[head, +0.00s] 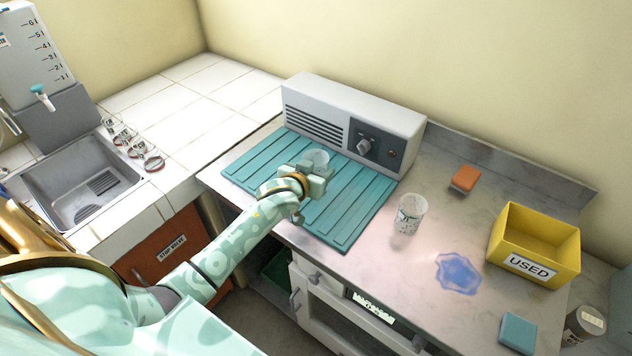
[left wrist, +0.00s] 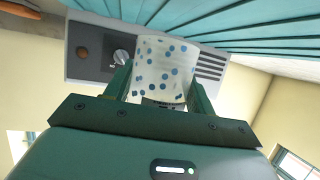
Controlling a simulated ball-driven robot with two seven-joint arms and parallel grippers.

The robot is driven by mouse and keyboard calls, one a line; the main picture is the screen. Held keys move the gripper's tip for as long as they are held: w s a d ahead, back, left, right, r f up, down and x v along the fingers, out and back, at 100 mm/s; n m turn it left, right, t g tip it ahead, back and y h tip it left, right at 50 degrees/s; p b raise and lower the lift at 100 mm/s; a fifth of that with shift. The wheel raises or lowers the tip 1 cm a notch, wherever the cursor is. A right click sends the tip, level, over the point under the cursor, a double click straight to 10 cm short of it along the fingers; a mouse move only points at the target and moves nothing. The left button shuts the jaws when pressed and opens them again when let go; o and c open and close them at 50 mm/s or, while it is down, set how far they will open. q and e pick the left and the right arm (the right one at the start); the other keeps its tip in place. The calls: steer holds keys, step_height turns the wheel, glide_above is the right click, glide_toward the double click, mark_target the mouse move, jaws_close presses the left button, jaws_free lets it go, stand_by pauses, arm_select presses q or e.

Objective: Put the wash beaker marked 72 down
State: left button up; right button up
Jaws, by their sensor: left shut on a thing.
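My left gripper (head: 312,174) is over the teal ribbed mat (head: 345,217), in front of the grey box with a dial. It is shut on a clear beaker (head: 318,157), which the gripper partly hides in the head view. In the left wrist view the beaker (left wrist: 163,68) sits between the two fingers and shows blue dots; no number on it is readable. The mat (left wrist: 240,20) shows close beyond it. I cannot tell whether the beaker touches the mat. My right gripper is not in view.
A second speckled beaker (head: 410,214) stands right of the mat. The grey box (head: 352,120) stands behind it. A yellow USED bin (head: 536,245), orange block (head: 465,178), blue block (head: 518,333) and blue spill (head: 458,273) are further right. Several small glasses stand by the sink (head: 85,187).

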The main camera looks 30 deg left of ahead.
arm_select(q)
steer(key=shift+w+a+f, duration=0.2)
steer(key=shift+f, duration=0.1)
step_height(320, 180, down, 3)
steer(key=shift+a+f+b, duration=0.1)
steer(key=shift+f+b, duration=0.1)
steer(key=shift+b, duration=0.7)
steer(key=shift+r, duration=0.15)
steer(key=o, duration=1)
